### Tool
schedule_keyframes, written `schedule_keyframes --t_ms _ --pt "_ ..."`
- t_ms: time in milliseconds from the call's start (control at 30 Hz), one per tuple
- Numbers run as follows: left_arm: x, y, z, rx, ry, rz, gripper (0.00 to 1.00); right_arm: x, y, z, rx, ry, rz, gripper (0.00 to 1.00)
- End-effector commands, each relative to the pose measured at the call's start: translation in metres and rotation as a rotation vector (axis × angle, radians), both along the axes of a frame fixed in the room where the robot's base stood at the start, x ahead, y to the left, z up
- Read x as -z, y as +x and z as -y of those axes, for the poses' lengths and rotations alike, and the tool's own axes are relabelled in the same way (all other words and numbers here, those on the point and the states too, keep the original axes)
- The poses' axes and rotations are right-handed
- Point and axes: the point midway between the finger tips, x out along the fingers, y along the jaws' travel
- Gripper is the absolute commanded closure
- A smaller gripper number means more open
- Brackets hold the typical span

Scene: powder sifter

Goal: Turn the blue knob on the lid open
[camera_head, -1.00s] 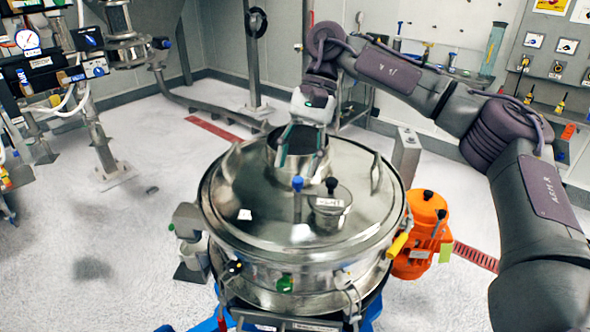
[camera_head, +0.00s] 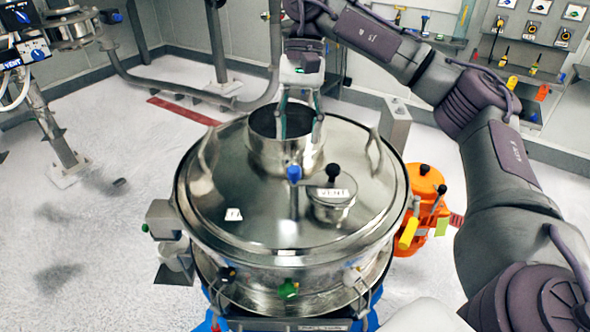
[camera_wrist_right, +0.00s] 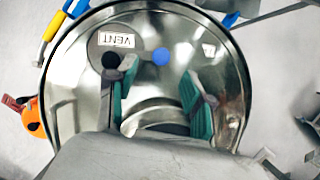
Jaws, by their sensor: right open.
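The blue knob (camera_head: 294,173) stands upright on a post on the shiny round steel lid (camera_head: 255,215), between the open steel collar (camera_head: 270,152) and the small VENT cap (camera_head: 333,203) with its black knob (camera_head: 333,171). My right gripper (camera_head: 299,130) is open and empty, pointing down over the collar, behind the blue knob. In the right wrist view, the blue knob (camera_wrist_right: 161,56) shows beyond the gap between the green-padded fingers (camera_wrist_right: 158,85), not between the pads. My left gripper is not in view.
Lid handles rise at left (camera_head: 208,147) and right (camera_head: 374,150). An orange unit (camera_head: 425,195) with a yellow handle stands at the vessel's right. A grey post (camera_head: 393,138) stands behind it. The floor at left is largely clear.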

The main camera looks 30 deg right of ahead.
Motion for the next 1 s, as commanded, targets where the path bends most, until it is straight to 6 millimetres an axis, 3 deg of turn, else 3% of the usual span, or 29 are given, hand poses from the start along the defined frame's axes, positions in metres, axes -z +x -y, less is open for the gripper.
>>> schedule_keyframes --t_ms 33,100,400,800,867,1000 --pt "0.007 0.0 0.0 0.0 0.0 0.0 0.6 0.015 -0.003 -0.003 -0.003 0.001 -0.004 0.48" --pt "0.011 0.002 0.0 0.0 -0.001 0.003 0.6 0.025 -0.007 -0.006 -0.002 0.001 -0.003 0.48" --pt "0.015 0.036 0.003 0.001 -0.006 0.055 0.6 0.058 -0.017 -0.016 0.001 0.0 -0.002 0.48" --pt "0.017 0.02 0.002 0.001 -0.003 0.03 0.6 0.064 -0.019 -0.019 0.002 -0.001 0.001 0.48" --pt "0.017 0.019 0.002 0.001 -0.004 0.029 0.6 0.064 -0.019 -0.019 0.001 0.0 0.001 0.55" --pt "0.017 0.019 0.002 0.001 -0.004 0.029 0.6 0.064 -0.019 -0.019 0.001 0.0 0.001 0.78"
